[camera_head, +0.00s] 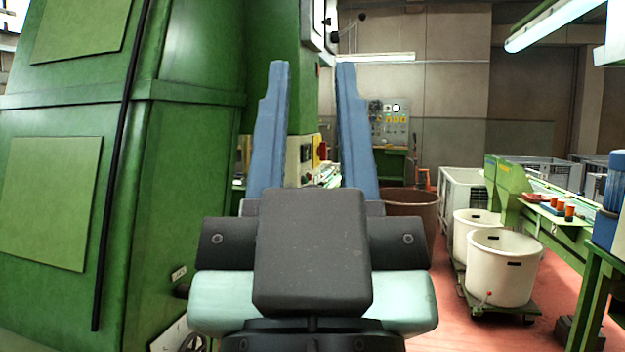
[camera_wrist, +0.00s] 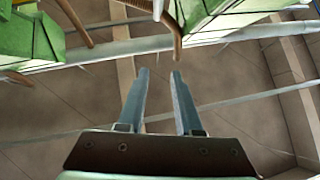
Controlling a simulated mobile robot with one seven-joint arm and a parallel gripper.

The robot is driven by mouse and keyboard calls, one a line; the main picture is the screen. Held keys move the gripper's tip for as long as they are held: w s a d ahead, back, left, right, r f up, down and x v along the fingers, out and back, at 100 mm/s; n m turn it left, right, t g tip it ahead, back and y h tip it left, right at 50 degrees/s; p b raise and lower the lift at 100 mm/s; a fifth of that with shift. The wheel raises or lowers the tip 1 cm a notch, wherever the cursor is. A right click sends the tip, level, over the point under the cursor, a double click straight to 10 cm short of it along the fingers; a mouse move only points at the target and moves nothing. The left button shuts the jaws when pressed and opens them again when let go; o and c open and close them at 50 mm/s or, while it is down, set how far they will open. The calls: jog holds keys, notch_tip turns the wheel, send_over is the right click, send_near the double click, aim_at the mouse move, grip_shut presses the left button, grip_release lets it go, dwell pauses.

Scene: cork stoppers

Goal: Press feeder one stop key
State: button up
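My gripper (camera_head: 312,66) is raised in front of the head camera, with its two blue fingers apart and nothing between them. In the wrist view my gripper (camera_wrist: 160,72) also shows spread fingers, pointing toward the ceiling. A small pale control panel (camera_head: 305,158) with dark round controls and a red and yellow part shows between the fingers, well beyond them, beside the green machine. I cannot tell which control is the feeder one stop key, and no label is readable. My gripper touches nothing.
A large green machine (camera_head: 185,130) fills the left side. White tubs (camera_head: 500,270) on wheeled bases stand at right, with a brown tub (camera_head: 408,212) farther back. A green conveyor table (camera_head: 545,215) is at far right. Reddish floor is clear between my arm and the tubs.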

grip_shut()
dwell(1.4)
